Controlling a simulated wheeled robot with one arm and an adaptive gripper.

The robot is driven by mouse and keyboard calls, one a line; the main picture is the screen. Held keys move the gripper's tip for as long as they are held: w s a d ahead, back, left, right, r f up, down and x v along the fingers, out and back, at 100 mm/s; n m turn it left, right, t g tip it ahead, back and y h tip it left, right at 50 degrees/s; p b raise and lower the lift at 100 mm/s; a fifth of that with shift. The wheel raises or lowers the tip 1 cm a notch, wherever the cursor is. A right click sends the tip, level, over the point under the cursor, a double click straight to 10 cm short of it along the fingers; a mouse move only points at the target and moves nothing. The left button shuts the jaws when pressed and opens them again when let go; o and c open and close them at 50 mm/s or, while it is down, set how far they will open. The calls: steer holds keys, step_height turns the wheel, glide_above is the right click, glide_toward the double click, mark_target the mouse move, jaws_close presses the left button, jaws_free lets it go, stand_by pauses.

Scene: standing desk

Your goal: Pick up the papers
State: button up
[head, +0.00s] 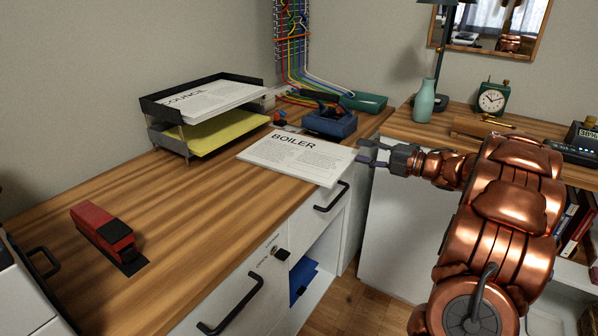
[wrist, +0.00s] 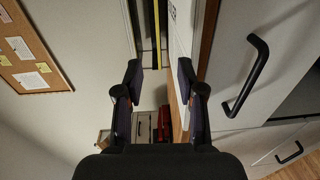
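White papers headed "BOILER" (head: 300,160) lie flat on the wooden desk, their right end near the desk's front edge. My gripper (head: 364,152) is at that right end, its fingers pointing left toward the papers. In the wrist view my gripper (wrist: 160,95) is open, with a wide, empty-looking gap between the fingers. The papers show there as a narrow white strip (wrist: 180,40), nearer the right finger and partly behind it. I cannot tell whether a finger touches them.
A black letter tray (head: 175,133) with a "COUNCIL" sheet (head: 210,100) and a yellow pad (head: 225,132) stands behind. A blue hole punch (head: 330,122) sits just behind the papers. A red stapler-like object (head: 103,232) lies at left. Drawer handles (head: 332,197) protrude below. The desk's middle is clear.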

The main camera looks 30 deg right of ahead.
mark_target(348, 167)
steer(key=s+f+n+g+y+b, duration=0.1)
steer(key=s+f+n+y+b, duration=0.1)
steer(key=s+f, duration=0.2)
steer(key=shift+a+b+x, duration=0.2)
steer(key=shift+b+x, duration=0.45)
steer(key=shift+x, duration=3.25)
steer(key=shift+s, duration=0.2)
jaws_close()
